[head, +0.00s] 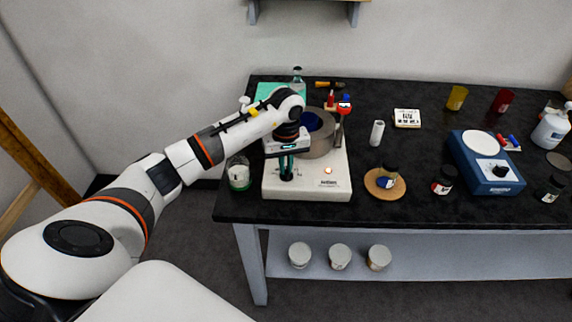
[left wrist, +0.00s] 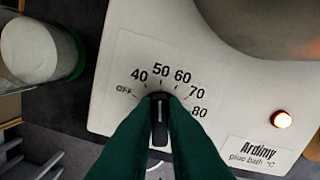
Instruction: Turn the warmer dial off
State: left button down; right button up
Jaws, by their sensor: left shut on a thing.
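The warmer (head: 306,186) is a white "Ardimy" glue bath at the left end of the black table, with a round grey pot on top. Its black dial (left wrist: 160,103) shows in the left wrist view, with marks from OFF through 40, 50, 60 and 70 to 80. The dial stands nearly straight up in that view, roughly towards 50. My right gripper is out of view.
A jar with a green base (head: 239,175) stands close left of the warmer. A round cork mat (head: 374,189) with a dark-capped jar lies to its right. A blue stirrer (head: 485,165) stands farther right. The grey pot (head: 322,142) rises behind my gripper.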

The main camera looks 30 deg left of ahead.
pick_arm(q)
jog(key=n+b, duration=0.1)
jog(key=n, duration=0.1)
jog(key=shift+a+f+n+b, duration=0.1)
jog(key=shift+n+b, duration=0.2)
jog(key=n+b, duration=0.1)
jog(key=n, duration=0.1)
jog(key=shift+s+n, duration=0.1)
jog(key=shift+n, duration=0.2)
jog(key=n+b, duration=0.1)
jog(key=n, duration=0.2)
jog(key=shift+s, duration=0.1)
jog(key=shift+s+n+b, duration=0.1)
jog(key=shift+n+b, duration=0.5)
jog(key=shift+n, duration=1)
jog(key=c, duration=1.5)
grip_release()
jog(key=shift+r, duration=0.2)
